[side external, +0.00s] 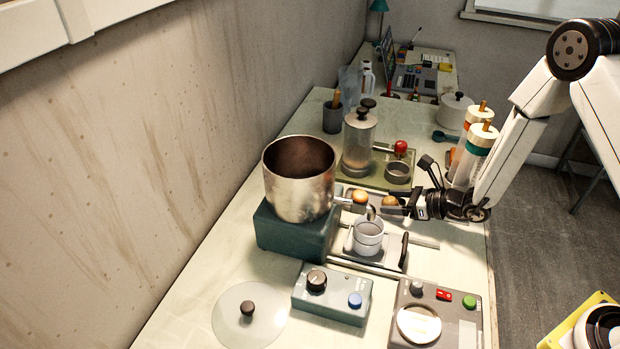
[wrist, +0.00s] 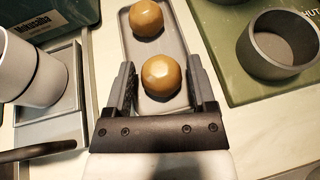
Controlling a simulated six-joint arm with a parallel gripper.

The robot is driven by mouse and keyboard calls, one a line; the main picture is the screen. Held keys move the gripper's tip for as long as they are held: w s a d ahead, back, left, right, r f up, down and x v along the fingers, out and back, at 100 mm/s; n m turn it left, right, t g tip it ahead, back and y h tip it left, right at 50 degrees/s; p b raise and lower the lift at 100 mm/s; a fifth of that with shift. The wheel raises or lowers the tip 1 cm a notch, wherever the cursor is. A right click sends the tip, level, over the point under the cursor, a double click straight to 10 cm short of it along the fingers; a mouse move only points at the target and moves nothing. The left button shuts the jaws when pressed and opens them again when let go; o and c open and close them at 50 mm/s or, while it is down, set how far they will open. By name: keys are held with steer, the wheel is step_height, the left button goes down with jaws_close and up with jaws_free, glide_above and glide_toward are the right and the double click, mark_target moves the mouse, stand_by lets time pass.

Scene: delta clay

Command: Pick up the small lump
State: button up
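Two round tan-brown lumps lie on a narrow grey tray (wrist: 163,45) in the wrist view. The nearer lump (wrist: 161,77) sits between the fingers of my gripper (wrist: 162,68), which is open, with a narrow gap on each side. The farther lump (wrist: 146,18) lies beyond the fingertips. In the side view, one lump (side external: 389,201) is at my gripper (side external: 401,209), and the other lump (side external: 359,197) is to its left, near the pot. I cannot tell surely which lump is smaller; the nearer one looks slightly larger in the wrist view.
A metal pot (side external: 299,180) stands on a teal box left of the lumps. A white cup (side external: 368,237) on a stand is just in front. A grey ring (wrist: 278,45) on a green board (wrist: 240,88) lies right of the tray in the wrist view.

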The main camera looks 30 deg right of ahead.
jaws_close()
steer(key=shift+r, duration=0.1)
step_height(320, 180, up, 18)
stand_by(1.1)
stand_by(0.5)
